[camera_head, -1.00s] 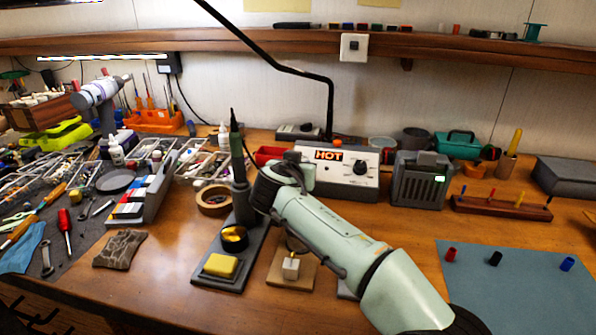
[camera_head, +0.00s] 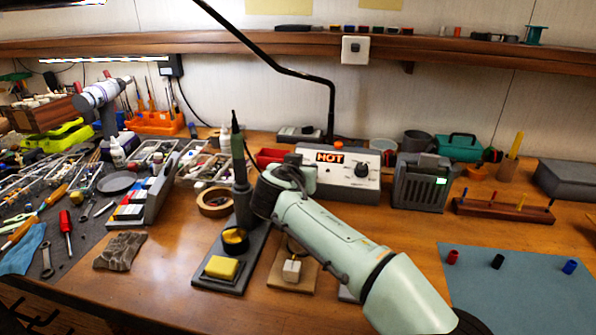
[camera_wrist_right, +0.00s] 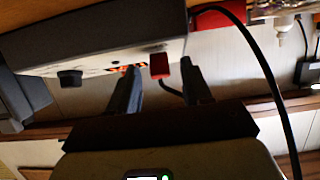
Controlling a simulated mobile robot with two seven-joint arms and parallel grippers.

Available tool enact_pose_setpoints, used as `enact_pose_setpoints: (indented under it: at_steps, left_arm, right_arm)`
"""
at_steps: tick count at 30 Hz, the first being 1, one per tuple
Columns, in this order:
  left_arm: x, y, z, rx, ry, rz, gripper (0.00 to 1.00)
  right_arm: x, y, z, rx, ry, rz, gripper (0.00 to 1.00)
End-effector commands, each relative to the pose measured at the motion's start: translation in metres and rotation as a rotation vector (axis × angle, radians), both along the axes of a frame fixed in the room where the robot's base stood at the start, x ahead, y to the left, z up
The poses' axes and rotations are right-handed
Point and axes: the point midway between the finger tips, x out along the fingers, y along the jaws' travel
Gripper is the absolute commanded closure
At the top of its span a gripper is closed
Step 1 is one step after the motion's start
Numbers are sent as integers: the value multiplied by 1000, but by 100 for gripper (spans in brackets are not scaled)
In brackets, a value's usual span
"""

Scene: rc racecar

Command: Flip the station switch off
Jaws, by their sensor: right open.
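The station is a white box (camera_head: 345,184) with an orange HOT display (camera_head: 330,157) and a black knob, at the back of the bench. It shows upside down in the right wrist view (camera_wrist_right: 105,45), with its black knob (camera_wrist_right: 70,79). A red switch (camera_wrist_right: 160,66) is on its front there. My right gripper (camera_wrist_right: 160,70) is open and points at the station's front. The switch appears between its two dark fingers; I cannot tell whether either touches it. In the head view my right wrist hides the switch and the fingers. My left gripper is out of view.
A soldering iron in its stand (camera_head: 241,185) is left of my right wrist. A grey device (camera_head: 421,184) stands right of the station. A black cable (camera_wrist_right: 262,65) crosses the wrist view. A blue mat (camera_head: 520,290) lies front right.

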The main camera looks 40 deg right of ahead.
Motion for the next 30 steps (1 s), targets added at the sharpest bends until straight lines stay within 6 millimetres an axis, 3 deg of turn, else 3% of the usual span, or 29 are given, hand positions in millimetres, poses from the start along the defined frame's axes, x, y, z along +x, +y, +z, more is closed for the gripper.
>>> enact_pose_setpoints:
  at_steps: [5,18,30]
  left_arm:
    - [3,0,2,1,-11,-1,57]
    - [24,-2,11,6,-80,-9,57]
    - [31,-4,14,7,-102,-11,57]
  right_arm:
    - [-11,16,7,4,0,5,51]
    - [-66,83,37,1,-3,3,51]
    - [-79,98,43,0,-2,1,51]
